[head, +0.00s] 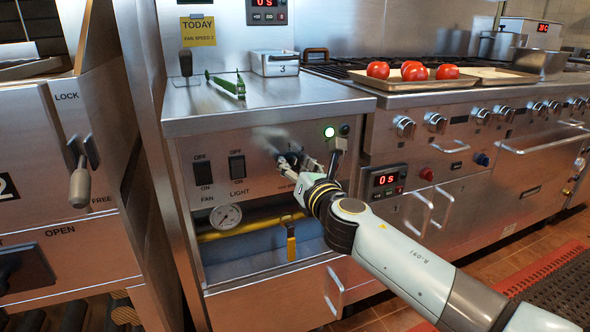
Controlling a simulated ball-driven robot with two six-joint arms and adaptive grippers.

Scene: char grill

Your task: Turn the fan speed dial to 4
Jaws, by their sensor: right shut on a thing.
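The fan speed dial (281,160) is on the steel control panel (237,131), mostly hidden behind my right gripper. My right gripper (291,161) is at the panel, its fingers shut on the dial. My right arm comes in from the lower right. The dial's pointer and scale are covered or too small to read, so I cannot tell its setting. A yellow note (198,31) above reads "TODAY FAN SPEED 2". My left gripper is not in view.
FAN (203,173) and LIGHT (237,167) switches sit left of the dial. Tongs (228,85) lie on the counter.

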